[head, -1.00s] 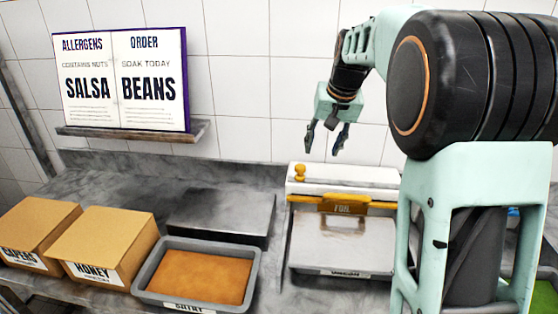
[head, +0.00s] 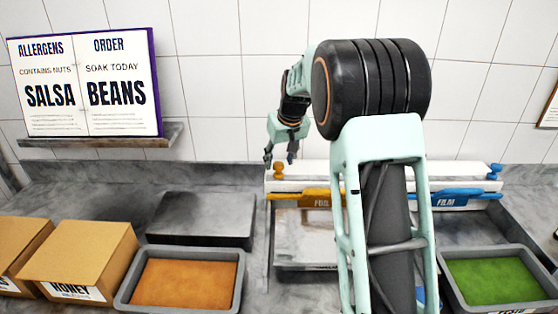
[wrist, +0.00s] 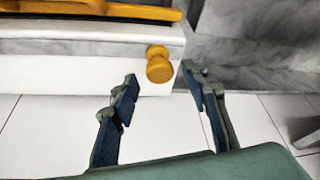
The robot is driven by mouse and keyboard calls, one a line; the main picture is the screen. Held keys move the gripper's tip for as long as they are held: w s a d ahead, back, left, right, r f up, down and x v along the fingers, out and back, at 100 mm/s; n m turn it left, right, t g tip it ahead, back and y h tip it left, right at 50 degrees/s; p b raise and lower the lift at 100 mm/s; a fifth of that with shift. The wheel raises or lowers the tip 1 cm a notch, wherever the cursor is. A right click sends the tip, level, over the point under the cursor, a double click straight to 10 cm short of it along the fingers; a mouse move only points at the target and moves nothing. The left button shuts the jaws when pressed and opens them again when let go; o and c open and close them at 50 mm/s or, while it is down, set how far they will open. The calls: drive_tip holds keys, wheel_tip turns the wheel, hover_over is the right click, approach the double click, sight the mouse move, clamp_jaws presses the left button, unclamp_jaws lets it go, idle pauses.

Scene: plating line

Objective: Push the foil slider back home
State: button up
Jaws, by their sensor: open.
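The foil slider is a small yellow knob (head: 279,171) at the left end of a white dispenser box (head: 320,181). A yellow plate marked FOIL (head: 309,198) runs along the box's front. My gripper (head: 280,159) is open and empty, with its fingers pointing down just above the knob in the head view. In the wrist view, the knob (wrist: 159,66) shows just ahead of the gap between my open fingertips (wrist: 160,77). I see no clear contact. My arm hides part of the dispenser.
A blue knob (head: 495,170) and blue FILM plate (head: 462,197) are at the right. An orange-filled tray (head: 238,281), a green-filled tray (head: 543,277) and cardboard boxes (head: 92,245) stand in front. A tiled wall (head: 220,95) rises close behind.

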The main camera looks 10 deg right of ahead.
drive_tip(key=shift+w+a+f, duration=0.1)
drive_tip(key=shift+w+f, duration=0.15)
drive_tip(key=shift+f, duration=0.4)
clamp_jaws()
